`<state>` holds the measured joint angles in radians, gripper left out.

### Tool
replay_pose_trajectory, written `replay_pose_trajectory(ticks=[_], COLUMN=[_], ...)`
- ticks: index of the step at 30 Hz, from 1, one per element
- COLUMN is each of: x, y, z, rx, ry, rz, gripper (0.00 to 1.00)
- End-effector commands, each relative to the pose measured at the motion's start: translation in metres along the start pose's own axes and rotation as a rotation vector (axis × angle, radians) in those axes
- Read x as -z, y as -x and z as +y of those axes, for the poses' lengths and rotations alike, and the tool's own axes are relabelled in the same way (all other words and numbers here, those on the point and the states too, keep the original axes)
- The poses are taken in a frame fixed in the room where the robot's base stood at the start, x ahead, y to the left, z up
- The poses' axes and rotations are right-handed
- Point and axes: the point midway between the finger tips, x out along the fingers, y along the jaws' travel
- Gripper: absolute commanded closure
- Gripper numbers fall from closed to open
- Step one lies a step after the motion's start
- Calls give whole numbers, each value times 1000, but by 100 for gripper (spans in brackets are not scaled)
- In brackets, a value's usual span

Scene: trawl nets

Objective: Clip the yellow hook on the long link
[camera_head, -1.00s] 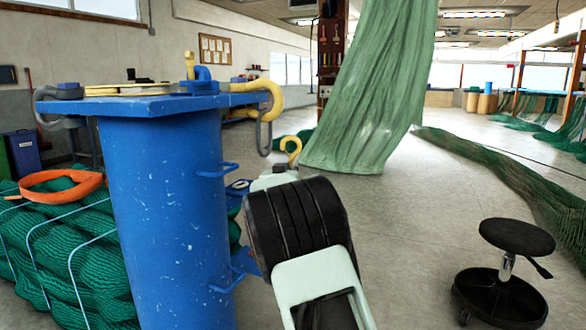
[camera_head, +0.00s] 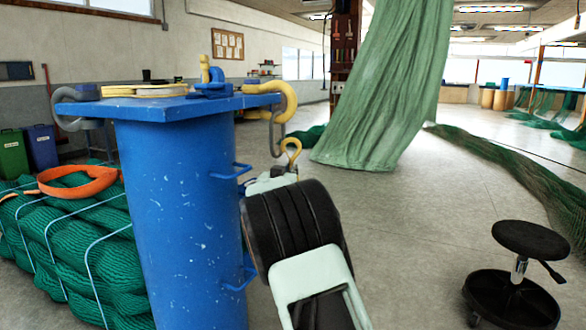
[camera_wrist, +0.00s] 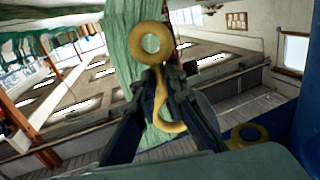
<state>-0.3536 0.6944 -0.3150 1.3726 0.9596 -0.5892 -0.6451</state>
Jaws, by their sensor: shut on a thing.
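The yellow hook (camera_head: 291,150) is held upright above my gripper (camera_head: 275,176), with its ring uppermost in the head view. The wrist view shows my gripper (camera_wrist: 163,105) shut on the shank of the yellow hook (camera_wrist: 151,43). The long link (camera_head: 276,136) is grey and hangs from a bent yellow arm (camera_head: 285,100) at the right edge of the blue stand's top. In the head view the hook appears close beside the lower end of the link. I cannot tell their gap in depth. The gripper's fingers are mostly hidden by my wrist there.
The blue stand (camera_head: 185,220) with side handles stands left of my arm. Green netting (camera_head: 75,240) with an orange band (camera_head: 78,180) lies beside it. A green net (camera_head: 385,90) hangs behind. A black stool (camera_head: 515,270) stands right; the floor between is clear.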

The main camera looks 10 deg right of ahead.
Motion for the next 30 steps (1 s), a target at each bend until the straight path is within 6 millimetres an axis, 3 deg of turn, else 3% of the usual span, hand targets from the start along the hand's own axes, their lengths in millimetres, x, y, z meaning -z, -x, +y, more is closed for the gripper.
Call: replay_pose_trajectory(ticks=[12, 30], x=[4, 3], y=[2, 3], z=[-13, -16], rx=[-1, -1], ry=[0, -1], rz=[5, 6], gripper=[100, 100])
